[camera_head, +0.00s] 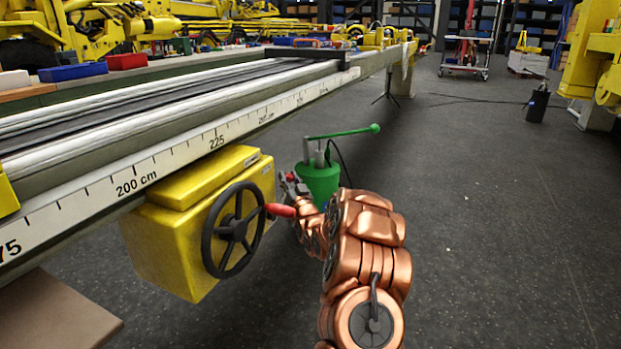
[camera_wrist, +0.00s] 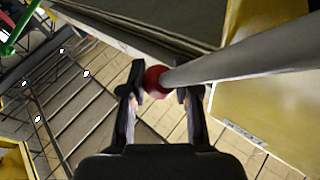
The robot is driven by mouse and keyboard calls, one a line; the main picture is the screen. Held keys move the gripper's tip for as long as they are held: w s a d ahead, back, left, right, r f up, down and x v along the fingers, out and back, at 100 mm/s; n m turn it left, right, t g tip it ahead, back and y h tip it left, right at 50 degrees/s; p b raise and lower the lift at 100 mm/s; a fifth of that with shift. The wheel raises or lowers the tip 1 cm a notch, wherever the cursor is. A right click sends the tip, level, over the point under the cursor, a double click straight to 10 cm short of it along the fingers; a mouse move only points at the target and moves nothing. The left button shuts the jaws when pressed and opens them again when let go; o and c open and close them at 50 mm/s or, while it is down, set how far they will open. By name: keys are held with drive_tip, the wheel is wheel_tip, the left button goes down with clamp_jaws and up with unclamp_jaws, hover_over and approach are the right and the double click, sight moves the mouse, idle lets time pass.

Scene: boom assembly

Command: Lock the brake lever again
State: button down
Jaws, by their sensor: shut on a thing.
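In the wrist view the brake lever is a grey rod (camera_wrist: 235,66) with a red ball knob (camera_wrist: 156,82) at its end. The two dark fingers of my gripper (camera_wrist: 160,92) are on either side of the knob and shut on it. The rod runs from the knob up to the right, across a yellow surface. In the head view my gripper (camera_head: 291,184) is beside the yellow housing (camera_head: 165,245), under the beam. The lever is mostly hidden there, and its locked or unlocked state cannot be told.
A black handwheel (camera_head: 235,230) with a red crank handle (camera_head: 281,210) is close to my gripper on the left. A green funnel-shaped part (camera_head: 320,180) with a green lever (camera_head: 343,133) stands just behind. The scaled beam (camera_head: 180,155) runs above.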

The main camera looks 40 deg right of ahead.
drive_tip(key=shift+a, duration=0.15)
drive_tip(key=c, duration=0.8)
unclamp_jaws()
drive_tip(key=shift+s, duration=0.1)
drive_tip(key=shift+v, duration=5.9)
